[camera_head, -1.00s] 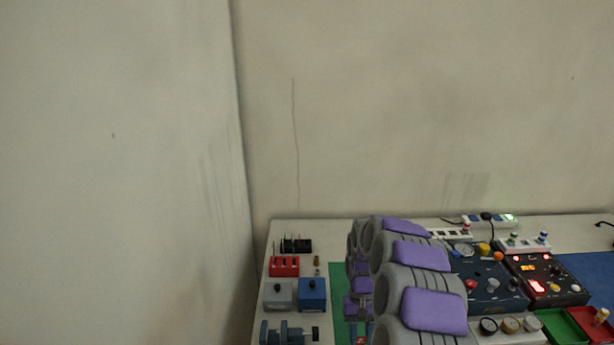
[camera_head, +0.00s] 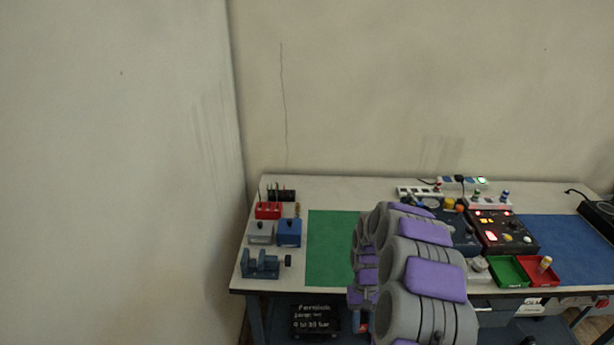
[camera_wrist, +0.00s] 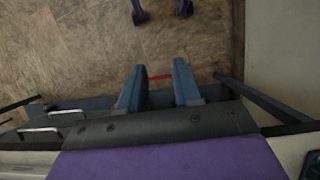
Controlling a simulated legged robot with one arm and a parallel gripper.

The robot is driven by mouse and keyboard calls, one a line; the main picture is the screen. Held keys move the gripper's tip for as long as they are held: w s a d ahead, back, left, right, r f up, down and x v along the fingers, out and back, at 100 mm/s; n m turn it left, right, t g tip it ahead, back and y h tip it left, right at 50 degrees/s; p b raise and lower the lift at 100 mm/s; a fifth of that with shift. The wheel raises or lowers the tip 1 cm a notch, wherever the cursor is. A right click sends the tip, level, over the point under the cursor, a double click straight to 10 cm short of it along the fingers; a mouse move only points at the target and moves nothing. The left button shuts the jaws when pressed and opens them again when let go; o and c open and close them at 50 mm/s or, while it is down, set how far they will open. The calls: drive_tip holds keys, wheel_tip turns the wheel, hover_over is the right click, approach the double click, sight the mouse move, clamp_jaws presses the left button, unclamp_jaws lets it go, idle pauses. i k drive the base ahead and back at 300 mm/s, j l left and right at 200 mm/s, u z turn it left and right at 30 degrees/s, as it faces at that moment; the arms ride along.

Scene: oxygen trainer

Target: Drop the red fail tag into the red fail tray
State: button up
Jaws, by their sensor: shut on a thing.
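In the wrist view my gripper (camera_wrist: 160,78) shows as two blue fingers with a thin red strip (camera_wrist: 159,77) between them. The strip fits the red fail tag seen edge-on, and the fingers are shut on it. The fingers point at the brown floor. In the head view my grey and purple arm hides most of the gripper, low in the picture in front of the bench. The red fail tray (camera_head: 556,281) stands at the right front of the bench, well right of my arm. A tan peg-like thing (camera_head: 545,264) shows at it.
A green tray (camera_head: 497,272) stands left of the red one. Control boxes (camera_head: 503,232) with knobs and lights are behind. A green mat (camera_head: 328,240), small boxes and a vise (camera_head: 262,264) are on the left. A dark sign (camera_head: 313,320) is below the bench's front edge.

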sight(533, 283)
drive_tip(key=l, duration=0.55)
drive_tip(key=l+u, duration=0.15)
drive_tip(key=l, duration=0.4)
drive_tip(key=k+l, duration=0.1)
drive_tip(key=l, duration=0.5)
drive_tip(key=l+u, duration=0.1)
drive_tip(key=l, duration=0.45)
drive_tip(key=k+l, duration=0.1)
drive_tip(key=l, duration=0.45)
drive_tip(key=l+u, duration=0.15)
drive_tip(key=l, duration=0.4)
drive_tip(key=k+l, duration=0.15)
drive_tip(key=l, duration=0.4)
drive_tip(key=k+l+u, duration=0.1)
drive_tip(key=l, duration=0.45)
